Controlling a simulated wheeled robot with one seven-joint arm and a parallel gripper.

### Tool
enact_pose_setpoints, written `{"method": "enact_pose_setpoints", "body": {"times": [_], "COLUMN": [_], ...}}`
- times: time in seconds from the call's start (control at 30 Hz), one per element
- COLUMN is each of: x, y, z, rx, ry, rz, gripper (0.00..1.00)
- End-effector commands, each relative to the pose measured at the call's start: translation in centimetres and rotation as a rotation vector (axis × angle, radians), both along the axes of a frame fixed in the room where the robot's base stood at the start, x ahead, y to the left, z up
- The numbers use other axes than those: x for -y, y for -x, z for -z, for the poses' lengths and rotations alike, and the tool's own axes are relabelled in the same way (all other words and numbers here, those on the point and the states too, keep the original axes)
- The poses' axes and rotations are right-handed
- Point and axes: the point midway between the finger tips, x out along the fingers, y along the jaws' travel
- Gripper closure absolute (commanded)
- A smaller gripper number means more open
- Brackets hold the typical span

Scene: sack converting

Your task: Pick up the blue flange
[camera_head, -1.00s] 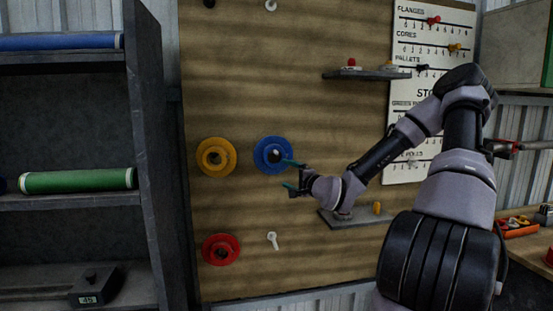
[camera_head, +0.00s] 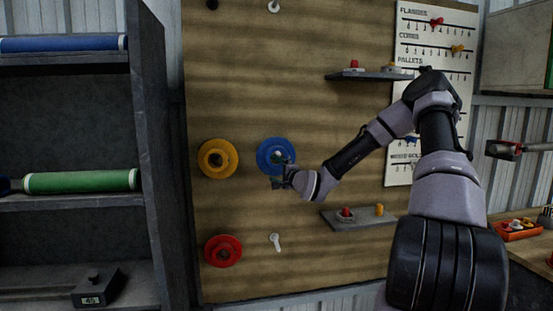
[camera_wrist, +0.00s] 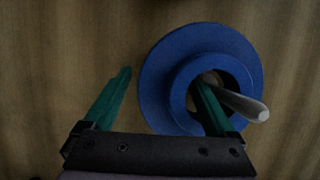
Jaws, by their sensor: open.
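The blue flange (camera_head: 270,152) hangs on a peg on the wooden board, a wide disc with a raised hub. In the wrist view the blue flange (camera_wrist: 163,88) is at the right, with the pale peg (camera_wrist: 245,104) sticking out of its hub hole. My gripper (camera_head: 277,170) is at the flange's lower right edge, open and empty. In the wrist view my gripper (camera_wrist: 164,78) has its left green finger over bare board left of the flange. Its right finger overlaps the hub hole beside the peg; I cannot tell whether it is inside or touching.
A yellow flange (camera_head: 203,158) hangs to the left and a red flange (camera_head: 212,252) below it. An empty white peg (camera_head: 275,242) is under the blue flange. A small shelf (camera_head: 350,224) with small red and yellow parts is below right of my gripper. A dark rack (camera_head: 160,170) stands left.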

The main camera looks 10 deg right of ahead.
Motion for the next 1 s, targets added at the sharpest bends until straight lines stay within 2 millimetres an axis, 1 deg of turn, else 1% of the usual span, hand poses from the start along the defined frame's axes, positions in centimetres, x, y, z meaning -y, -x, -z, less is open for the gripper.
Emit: {"method": "enact_pose_setpoints", "body": {"times": [0.13,0.17,0.2,0.27,0.3,0.37,0.4,0.77,1.0], "x": [0.0,0.0,0.0,0.0,0.0,0.0,0.0,0.0,-0.3], "y": [0.0,0.0,0.0,0.0,0.0,0.1,0.1,0.0,-0.9], "z": [0.0,0.0,0.0,0.0,0.0,0.0,0.0,-0.3,-1.0], "rx": [0.0,0.0,0.0,0.0,0.0,0.0,0.0,0.005,0.007], "ry": [0.0,0.0,0.0,0.0,0.0,0.0,0.0,0.0,0.001], "rz": [0.0,0.0,0.0,0.0,0.0,0.0,0.0,-0.001,-0.002], "gripper": [0.09,0.21,0.36,0.59,0.74,0.97,1.0,1.0,1.0]}}
